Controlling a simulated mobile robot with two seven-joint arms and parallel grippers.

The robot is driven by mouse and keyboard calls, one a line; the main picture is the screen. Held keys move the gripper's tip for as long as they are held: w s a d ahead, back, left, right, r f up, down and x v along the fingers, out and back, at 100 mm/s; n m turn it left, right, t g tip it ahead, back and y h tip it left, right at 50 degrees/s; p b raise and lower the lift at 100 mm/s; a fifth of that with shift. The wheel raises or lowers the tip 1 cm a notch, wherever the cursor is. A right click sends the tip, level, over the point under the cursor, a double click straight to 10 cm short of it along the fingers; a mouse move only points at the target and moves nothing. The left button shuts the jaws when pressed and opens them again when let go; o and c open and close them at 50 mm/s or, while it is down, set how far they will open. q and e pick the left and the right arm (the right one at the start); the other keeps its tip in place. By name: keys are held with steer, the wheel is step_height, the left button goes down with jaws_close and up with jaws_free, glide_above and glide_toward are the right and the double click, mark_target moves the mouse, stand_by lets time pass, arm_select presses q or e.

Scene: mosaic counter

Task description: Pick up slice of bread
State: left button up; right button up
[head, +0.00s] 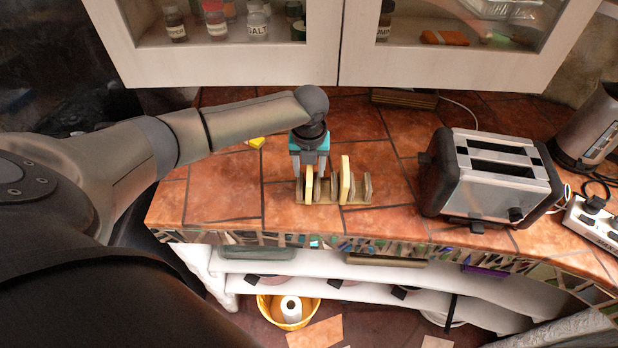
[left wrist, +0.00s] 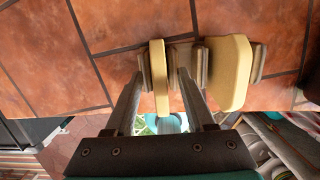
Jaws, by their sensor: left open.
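A wooden rack (head: 326,193) stands on the tiled counter and holds two upright bread slices. One slice of bread (head: 309,184) is at the rack's left side, and another slice of bread (head: 345,180) is further right. My left gripper (head: 309,166) is over the left slice, pointing down. In the left wrist view my open fingers (left wrist: 162,85) are on either side of the left slice (left wrist: 159,78), with gaps visible beside it. The right slice (left wrist: 230,73) is outside the fingers, to the right. My right gripper is not in view.
A silver toaster (head: 497,172) with two empty-looking slots stands right of the rack. A kettle (head: 592,130) and a power strip (head: 594,222) are at far right. A cabinet (head: 230,66) overhangs the back. The counter's front edge (head: 330,240) is close to the rack.

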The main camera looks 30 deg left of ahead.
arm_select(q)
steer(key=shift+c, duration=0.4)
jaws_close()
steer(key=shift+r, duration=0.15)
